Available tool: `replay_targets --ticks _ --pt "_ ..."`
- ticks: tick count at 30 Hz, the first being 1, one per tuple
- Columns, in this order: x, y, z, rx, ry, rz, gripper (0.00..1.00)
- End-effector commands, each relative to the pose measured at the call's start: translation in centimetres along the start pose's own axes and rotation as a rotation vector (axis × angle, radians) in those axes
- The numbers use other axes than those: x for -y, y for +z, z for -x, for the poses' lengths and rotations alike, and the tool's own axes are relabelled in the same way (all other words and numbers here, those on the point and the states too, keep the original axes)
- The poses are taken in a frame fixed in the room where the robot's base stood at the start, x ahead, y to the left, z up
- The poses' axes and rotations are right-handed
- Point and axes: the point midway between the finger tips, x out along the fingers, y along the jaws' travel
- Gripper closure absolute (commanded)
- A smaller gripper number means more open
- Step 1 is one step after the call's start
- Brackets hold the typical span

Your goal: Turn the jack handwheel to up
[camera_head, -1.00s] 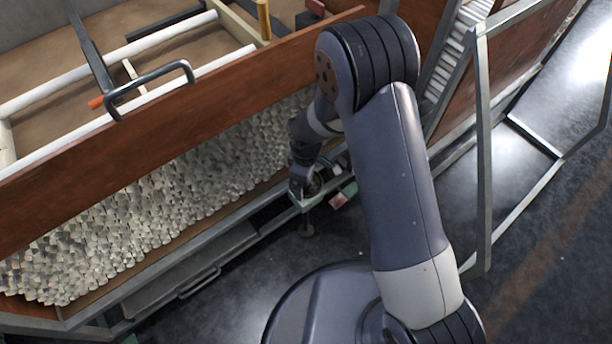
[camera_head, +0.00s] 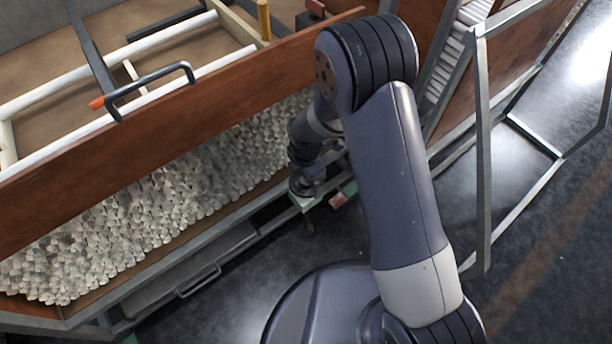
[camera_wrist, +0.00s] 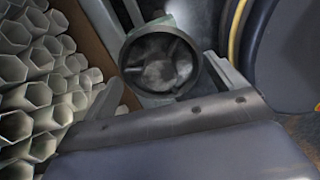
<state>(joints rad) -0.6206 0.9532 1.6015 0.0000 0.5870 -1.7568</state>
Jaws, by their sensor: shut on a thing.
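The jack handwheel (camera_wrist: 160,62) is a dark round wheel with a raised rim and spokes, seen face-on in the wrist view. My gripper (camera_wrist: 165,78) has one finger on each side of it and is shut on it. In the head view my gripper (camera_head: 306,186) is low beside the lower edge of the bench, over a pale green bracket (camera_head: 306,204). There my wrist mostly hides the wheel. Any up mark or pointer is not readable.
A wooden panel (camera_head: 180,125) with a black handle stands above. A reddish block (camera_head: 343,195) is right of the bracket. A metal frame (camera_head: 483,150) stands right; dark floor is open below.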

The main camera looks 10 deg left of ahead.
Motion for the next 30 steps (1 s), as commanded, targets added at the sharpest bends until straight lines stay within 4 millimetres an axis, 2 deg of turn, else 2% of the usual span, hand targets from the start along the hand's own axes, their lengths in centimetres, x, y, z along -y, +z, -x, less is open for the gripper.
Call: replay_targets --ticks 18,30 --pt "-0.09 0.01 0.08 0.001 0.002 0.557 0.32" --pt "-0.09 0.01 0.07 0.001 0.002 0.754 0.32"
